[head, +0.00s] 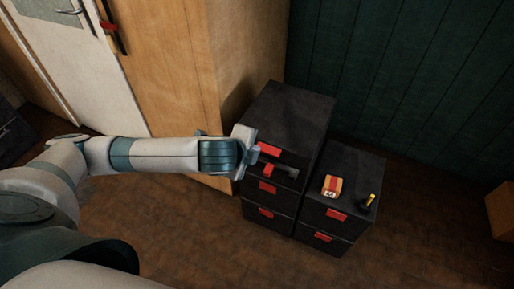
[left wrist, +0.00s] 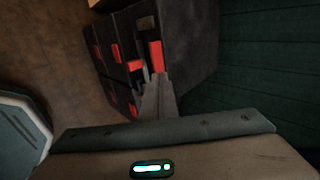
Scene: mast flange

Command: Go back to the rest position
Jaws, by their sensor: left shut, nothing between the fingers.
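My left gripper (head: 256,159) is at the end of the arm reaching in from the left, at the upper front of the taller black drawer cabinet (head: 290,107). My right gripper is not in view.
A lower black cabinet (head: 349,169) stands to the right, with an orange-red item (head: 332,186) and a yellow-and-black item (head: 368,202) on top. A wooden cabinet (head: 180,65) stands behind my arm. A grey item (head: 288,171) shows at the taller cabinet's front. Floor in front is clear.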

